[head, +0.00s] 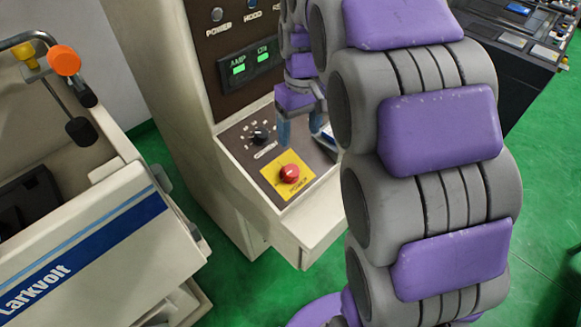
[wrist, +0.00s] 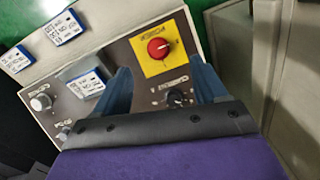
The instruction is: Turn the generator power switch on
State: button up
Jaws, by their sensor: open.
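A beige cabinet (head: 165,75) carries a dark upper panel with a round fitting labelled POWER (head: 217,14). Its sloped lower panel (head: 235,143) has a black rotary knob (head: 260,136) and a red button (head: 289,173) on a yellow plate. In the wrist view are the red button (wrist: 159,48), the black knob (wrist: 175,98) and a silver knob (wrist: 41,102) at left. I cannot tell which control is the generator power switch. My gripper (head: 302,132) is open and empty above the sloped panel; its blue fingers (wrist: 161,72) spread in front of the controls.
White-blue tags (wrist: 66,27) lie around the panel in the wrist view. A beige Larkvolt machine (head: 90,240) stands at left, a dark console (head: 505,50) at back right. Green floor (head: 545,190) is open at right.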

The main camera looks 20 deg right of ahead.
send_over(291, 168)
jog(key=d, duration=0.1)
jog(key=shift+n, duration=0.4)
jog(key=f+b, duration=0.1)
jog(key=f, duration=0.5)
jog(key=f+b, duration=0.1)
jog(key=f, duration=0.5)
jog(key=a+f+b, duration=0.1)
jog(key=f+b, duration=0.1)
jog(key=f, duration=0.3)
jog(key=shift+f, duration=0.4)
jog(key=c, duration=1.1)
